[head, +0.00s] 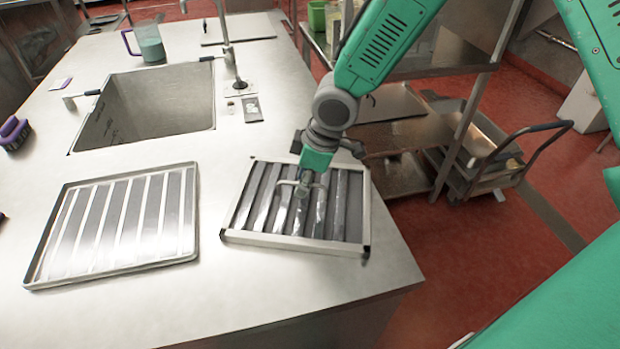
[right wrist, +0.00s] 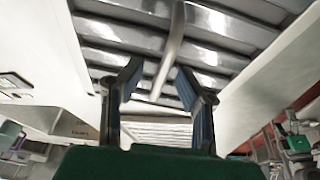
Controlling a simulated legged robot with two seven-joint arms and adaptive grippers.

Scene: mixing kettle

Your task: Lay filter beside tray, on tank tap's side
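The filter (head: 340,207), a metal frame with dark slanted slats and a thin bar handle (head: 288,183), appears to lie flat on the counter, right of the tray. The tray (head: 62,278) is a shallow metal one with pale stripes across its floor. My right gripper (head: 304,186) is above the filter at its handle. In the right wrist view its fingers (right wrist: 160,78) are apart, with the handle (right wrist: 172,45) running between them and no clear contact. My left gripper is not in view.
A sink (head: 145,105) with a tall tap (head: 226,35) lies behind the tray. A measuring jug (head: 150,45) stands at the back and a purple brush (head: 14,132) at the left edge. The filter's right side is near the counter edge; a cart (head: 490,165) stands beyond.

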